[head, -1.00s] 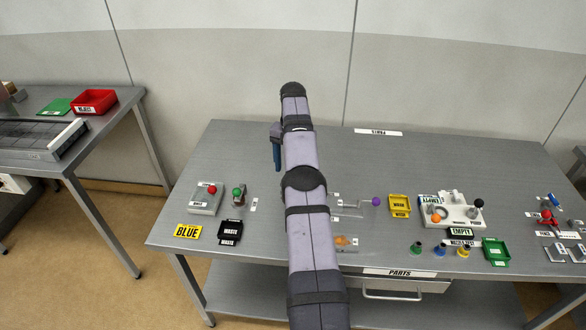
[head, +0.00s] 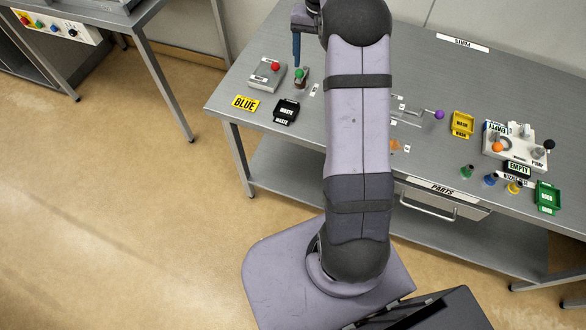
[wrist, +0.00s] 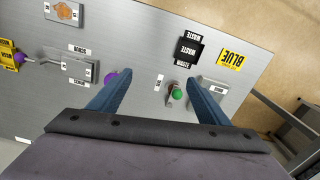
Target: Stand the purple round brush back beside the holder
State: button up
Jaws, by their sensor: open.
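I cannot make out a round brush or its holder for certain. A purple rounded thing (wrist: 110,77) shows partly behind my left finger in the wrist view; its shape is mostly hidden. A second purple ball (head: 439,114) sits at the end of a metal rod beside a small plate, and it shows at the left of the wrist view (wrist: 18,57). My gripper (wrist: 157,77) is open and empty above the table, its two blue fingers spread. A green-topped piece (wrist: 177,94) stands below, between the fingers in that view, apart from them. In the head view my arm hides the middle of the table.
A grey block with a red knob (head: 275,67) stands left of the green-topped piece (head: 300,73). The yellow tray (head: 462,124) and pump block (head: 515,145) are right.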

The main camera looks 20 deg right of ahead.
jog(key=s+a+n, duration=0.4)
jog(key=s+a, duration=0.8)
jog(key=a, duration=0.1)
jog(key=s+a+f+n, duration=0.1)
jog(key=s+a+f, duration=0.1)
jog(key=s, duration=0.5)
jog(key=s+a+f+n, duration=0.1)
jog(key=s+a+n, duration=0.1)
jog(key=s, duration=0.5)
jog(key=shift+s+a+f, duration=0.3)
jog(key=shift+a+f, duration=0.1)
jog(key=shift+a, duration=0.35)
notch_tip(320, 180, down, 17)
jog(key=b, duration=1.6)
jog(key=shift+b, duration=0.4)
jog(key=shift+r, duration=0.1)
